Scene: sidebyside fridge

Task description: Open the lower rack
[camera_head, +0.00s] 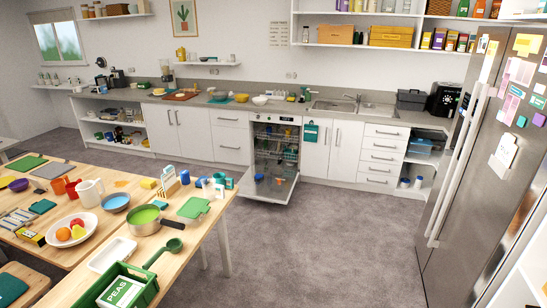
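The dishwasher (275,118) stands in the white counter row along the far wall. Its door (262,192) is folded down over the floor. The dishwasher's dark inside shows racks with small dishes, some of them green or blue. The lower rack (272,158) looks to be inside the dishwasher, above the door; its details are too small to tell. A small blue item (259,176) appears at the inner part of the lowered door. Neither of my grippers is in view.
A wooden table with a fruit plate (72,229), a pan (146,221) and a green crate (133,287) fills the left foreground. A large steel fridge (477,180) stands at the right. Grey carpet (330,245) between them is clear.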

